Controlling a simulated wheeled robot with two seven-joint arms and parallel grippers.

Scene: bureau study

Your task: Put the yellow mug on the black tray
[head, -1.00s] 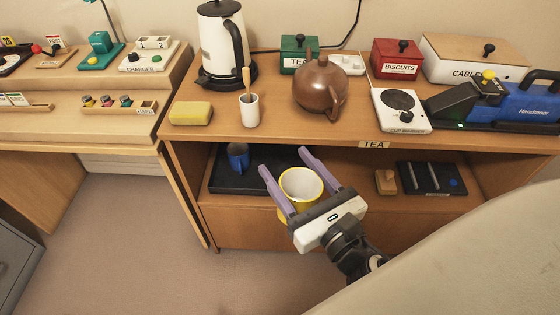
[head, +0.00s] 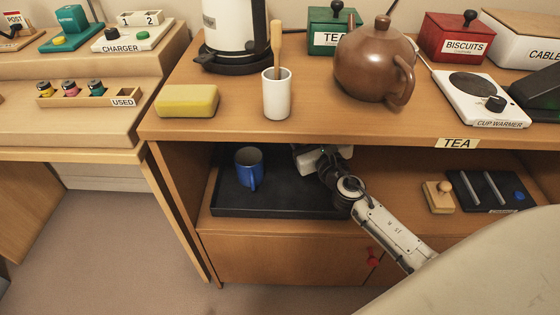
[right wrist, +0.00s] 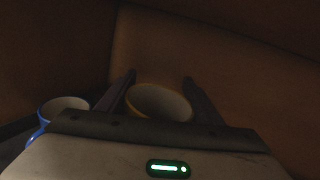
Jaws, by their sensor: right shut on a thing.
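The yellow mug (right wrist: 160,101) shows in the right wrist view between the two fingers of my right gripper (right wrist: 159,78), which is shut on it. In the head view the mug and the fingertips are hidden under the cupboard top; only the white gripper body shows, over the back right of the black tray (head: 285,203). The tray lies on the shelf under the top. I cannot tell whether the mug touches the tray. My left gripper is not in view.
A blue mug (head: 249,170) stands on the tray's left part and also shows in the right wrist view (right wrist: 66,104). The cupboard top (head: 215,131) hangs close over my gripper. A wooden block (head: 438,197) and a dark panel (head: 485,190) lie right on the shelf.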

